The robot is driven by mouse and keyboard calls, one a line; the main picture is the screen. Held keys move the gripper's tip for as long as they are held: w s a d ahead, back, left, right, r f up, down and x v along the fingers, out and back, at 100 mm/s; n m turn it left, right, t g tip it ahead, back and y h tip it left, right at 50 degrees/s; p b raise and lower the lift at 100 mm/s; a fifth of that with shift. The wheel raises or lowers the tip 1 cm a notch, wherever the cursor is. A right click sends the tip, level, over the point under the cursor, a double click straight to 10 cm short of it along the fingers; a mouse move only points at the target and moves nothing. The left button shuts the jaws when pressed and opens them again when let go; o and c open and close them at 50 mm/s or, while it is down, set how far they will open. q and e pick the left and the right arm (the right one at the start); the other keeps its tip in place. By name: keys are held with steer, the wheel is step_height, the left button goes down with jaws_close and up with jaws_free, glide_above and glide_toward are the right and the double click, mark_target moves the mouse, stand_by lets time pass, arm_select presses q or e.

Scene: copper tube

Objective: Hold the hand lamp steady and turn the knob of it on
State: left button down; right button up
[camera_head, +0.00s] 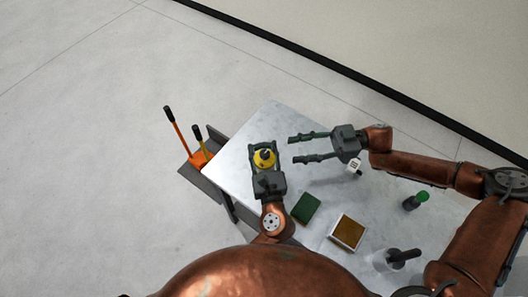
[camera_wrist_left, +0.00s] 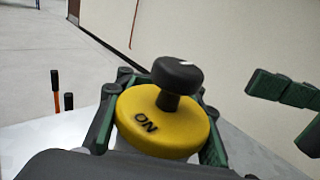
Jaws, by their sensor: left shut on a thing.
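The hand lamp (camera_head: 264,158) shows from above as a yellow top with a black knob, near the far left part of the table. In the left wrist view its yellow disc (camera_wrist_left: 150,128), marked "ON", carries the black knob (camera_wrist_left: 177,76) with a white mark. My left gripper (camera_head: 264,152) is shut on the lamp, a finger at each side of it. The lamp's lower body is mostly hidden. My right gripper (camera_head: 309,147) is open and empty to the right of the lamp, its fingers pointing left. Its fingers also show in the left wrist view (camera_wrist_left: 290,100), apart from the knob.
The grey table (camera_head: 235,160) also holds a green block (camera_head: 306,208), a brown-topped box (camera_head: 347,232), a green-capped bottle (camera_head: 416,200), a dark-handled item (camera_head: 400,257) and a small white item (camera_head: 354,166). An orange tool with long handles (camera_head: 200,158) stands off the left edge.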

mark_target(265, 152)
steer(key=a, duration=0.3)
steer(key=s+a, duration=0.1)
steer(key=a, duration=0.6)
steer(key=shift+s+a, duration=0.25)
steer(key=shift+s, duration=0.05)
steer(key=shift+c, duration=0.3)
steer(key=shift+w, duration=0.1)
jaws_close()
